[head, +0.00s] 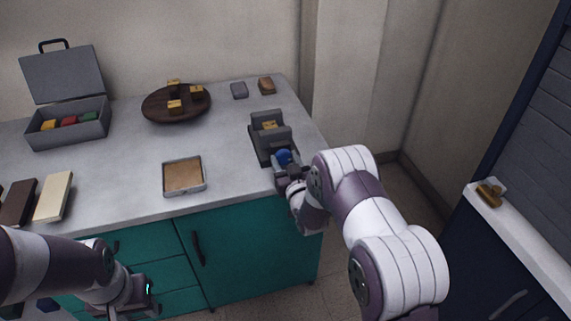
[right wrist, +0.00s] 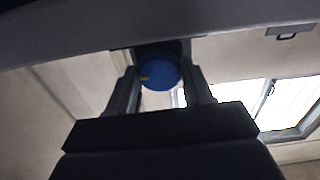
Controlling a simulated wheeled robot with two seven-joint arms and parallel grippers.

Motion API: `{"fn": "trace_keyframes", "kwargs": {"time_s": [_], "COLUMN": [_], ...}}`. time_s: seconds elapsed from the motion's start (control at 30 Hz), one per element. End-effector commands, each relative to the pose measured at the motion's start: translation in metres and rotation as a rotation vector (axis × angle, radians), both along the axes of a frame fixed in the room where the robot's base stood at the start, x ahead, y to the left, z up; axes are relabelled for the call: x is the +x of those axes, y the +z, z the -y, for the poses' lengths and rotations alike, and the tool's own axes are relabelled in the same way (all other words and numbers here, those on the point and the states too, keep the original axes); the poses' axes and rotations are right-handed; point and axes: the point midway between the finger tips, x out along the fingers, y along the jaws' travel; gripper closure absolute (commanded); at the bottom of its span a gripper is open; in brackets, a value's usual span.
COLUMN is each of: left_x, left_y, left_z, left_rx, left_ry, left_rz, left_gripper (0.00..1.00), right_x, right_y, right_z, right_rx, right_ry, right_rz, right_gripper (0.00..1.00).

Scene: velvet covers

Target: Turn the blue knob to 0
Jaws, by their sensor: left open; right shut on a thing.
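The blue knob (head: 283,156) sits on the front of a dark grey device (head: 257,146) at the right end of the counter. My right gripper (head: 287,165) is at the knob, shut on it. In the right wrist view the knob (right wrist: 160,72) is a blue disc with a small yellow mark at its left, between the two fingers (right wrist: 160,92). The number scale cannot be read in either view. My left gripper (head: 140,300) is open and empty at the lower left, in front of the teal drawers.
A ledge (head: 520,232) with a brass item stands right.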

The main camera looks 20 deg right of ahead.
Motion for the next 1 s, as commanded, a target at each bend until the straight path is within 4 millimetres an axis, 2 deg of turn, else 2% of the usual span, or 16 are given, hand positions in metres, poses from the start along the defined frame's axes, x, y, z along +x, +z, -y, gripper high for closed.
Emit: {"fn": "trace_keyframes", "kwargs": {"time_s": [1.0], "left_x": [0.000], "left_y": [-0.052], "left_z": [0.000], "left_rx": [0.000], "left_ry": [0.000], "left_rz": [0.000], "left_gripper": [0.57], "right_x": [0.000], "right_y": [-0.003], "right_z": [-0.001], "right_rx": [-0.961], "right_ry": [-0.001], "right_rz": [0.034], "right_gripper": [0.80]}}
